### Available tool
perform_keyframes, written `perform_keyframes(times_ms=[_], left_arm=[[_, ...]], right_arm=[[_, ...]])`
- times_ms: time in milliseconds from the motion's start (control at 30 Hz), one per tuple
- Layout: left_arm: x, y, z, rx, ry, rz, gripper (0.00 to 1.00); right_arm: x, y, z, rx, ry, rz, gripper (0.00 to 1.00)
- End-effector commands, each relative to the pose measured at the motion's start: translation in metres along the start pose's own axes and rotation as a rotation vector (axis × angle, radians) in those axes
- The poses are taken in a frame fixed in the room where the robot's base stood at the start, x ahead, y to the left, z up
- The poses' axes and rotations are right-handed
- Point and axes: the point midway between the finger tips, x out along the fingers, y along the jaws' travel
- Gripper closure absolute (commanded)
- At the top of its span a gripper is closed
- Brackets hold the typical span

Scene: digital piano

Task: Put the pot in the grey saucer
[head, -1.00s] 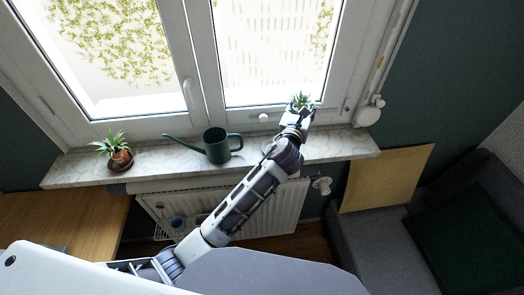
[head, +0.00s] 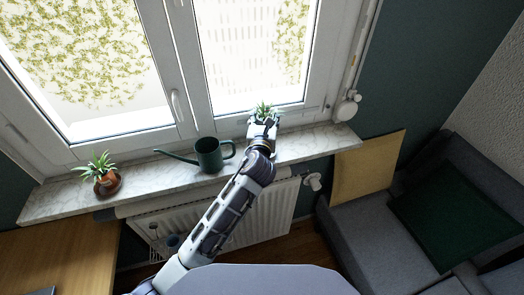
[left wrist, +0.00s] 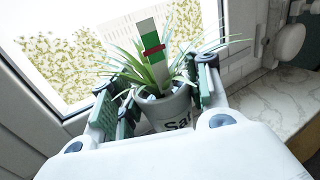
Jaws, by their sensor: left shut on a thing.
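The pot (left wrist: 170,108) is pale grey with dark lettering, a spiky green plant and a striped tag in it. My left gripper (left wrist: 160,95) is shut on it, with a finger on each side. In the head view my left gripper (head: 262,119) is by the window above the right part of the sill, and only the plant's green leaves (head: 263,108) show over it. I cannot tell whether the pot touches the sill. I see no grey saucer in either view; the gripper and arm hide part of the sill. My right gripper is not in view.
On the marble sill (head: 310,143) a dark green watering can (head: 208,156) stands left of my gripper. A second plant in a terracotta pot (head: 106,183) stands in a brown saucer at the far left. The window frame is close behind. The sill is clear to the right.

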Motion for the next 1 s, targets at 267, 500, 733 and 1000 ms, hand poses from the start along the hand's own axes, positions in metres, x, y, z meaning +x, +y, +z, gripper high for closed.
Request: perform_keyframes(times_ms=[267,500,733,1000], left_arm=[[0.0,0.002,-0.001,0.0,-0.002,0.012,0.84],[0.0,0.003,-0.001,0.0,-0.003,0.012,0.84],[0.0,0.002,-0.014,0.0,-0.002,0.012,0.84],[0.0,0.002,-0.051,0.0,0.001,0.012,0.84]], right_arm=[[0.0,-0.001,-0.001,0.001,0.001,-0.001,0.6],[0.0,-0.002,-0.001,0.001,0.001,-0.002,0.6],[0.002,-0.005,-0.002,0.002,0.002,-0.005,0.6],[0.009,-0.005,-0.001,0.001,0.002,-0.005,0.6]])
